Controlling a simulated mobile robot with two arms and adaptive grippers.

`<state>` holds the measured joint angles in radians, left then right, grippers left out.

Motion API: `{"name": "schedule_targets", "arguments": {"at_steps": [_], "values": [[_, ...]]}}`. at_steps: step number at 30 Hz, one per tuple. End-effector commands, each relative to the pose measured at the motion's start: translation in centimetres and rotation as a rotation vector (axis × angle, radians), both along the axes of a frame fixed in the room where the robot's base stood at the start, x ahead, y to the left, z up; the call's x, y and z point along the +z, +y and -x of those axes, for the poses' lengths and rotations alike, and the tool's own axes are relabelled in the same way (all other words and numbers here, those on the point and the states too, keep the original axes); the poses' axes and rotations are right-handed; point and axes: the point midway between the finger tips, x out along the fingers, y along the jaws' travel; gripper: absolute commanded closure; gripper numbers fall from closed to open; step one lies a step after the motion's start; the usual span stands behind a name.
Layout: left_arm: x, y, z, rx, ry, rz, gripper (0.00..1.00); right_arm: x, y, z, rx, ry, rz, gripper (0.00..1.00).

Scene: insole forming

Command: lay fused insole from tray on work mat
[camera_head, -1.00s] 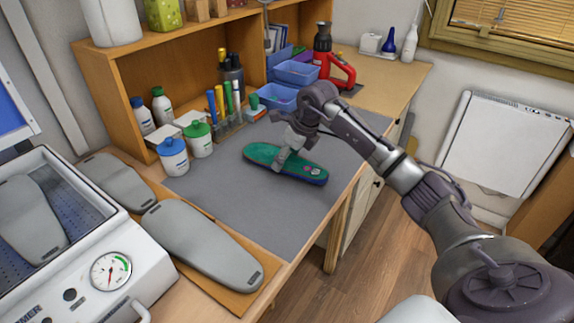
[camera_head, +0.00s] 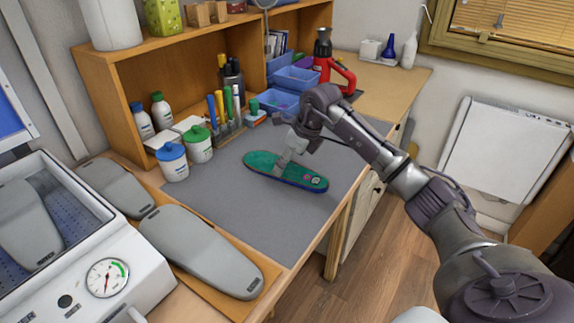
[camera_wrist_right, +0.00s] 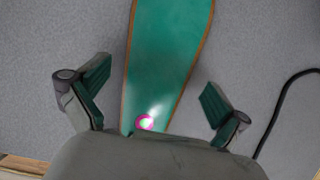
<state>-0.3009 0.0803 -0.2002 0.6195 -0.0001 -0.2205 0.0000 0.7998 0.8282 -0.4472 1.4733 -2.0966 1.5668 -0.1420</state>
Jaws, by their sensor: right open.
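The fused insole (camera_head: 305,182) is green on top with a dark blue edge and lies flat on the grey work mat (camera_head: 225,220). My right gripper (camera_head: 283,168) is just above the insole's middle. In the right wrist view the insole (camera_wrist_right: 168,60) runs between the two spread fingers of the gripper (camera_wrist_right: 155,105), with a gap on each side. The gripper is open and holds nothing. A pink ring mark shows on the insole near the palm. My left gripper is not in view. I cannot make out a tray for the insole.
Grey insole-shaped forms (camera_head: 205,250) lie on a wooden board at the front left, beside a press with a gauge (camera_head: 107,277). Jars (camera_head: 172,160), markers (camera_head: 228,103) and blue bins (camera_head: 297,78) line the back. The mat's front part is clear.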

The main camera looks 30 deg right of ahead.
Motion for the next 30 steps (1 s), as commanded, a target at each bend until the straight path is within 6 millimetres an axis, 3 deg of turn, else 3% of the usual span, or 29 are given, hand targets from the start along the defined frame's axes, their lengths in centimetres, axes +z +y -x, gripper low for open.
{"name": "schedule_targets", "arguments": {"at_steps": [6, 13, 19, 30], "values": [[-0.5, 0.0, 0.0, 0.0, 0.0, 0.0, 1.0, 4.5, -0.8, 1.7, 0.0, -0.004, 0.003, 0.0], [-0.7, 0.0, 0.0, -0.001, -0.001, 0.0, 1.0, 8.2, -1.3, 3.1, 0.0, -0.003, 0.001, 0.0], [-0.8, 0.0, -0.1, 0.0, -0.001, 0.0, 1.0, 9.4, -1.4, 3.6, 0.001, 0.0, 0.0, 0.0], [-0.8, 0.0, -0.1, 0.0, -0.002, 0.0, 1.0, 9.4, -1.5, 3.6, 0.0, 0.0, -0.001, 0.0]]}}
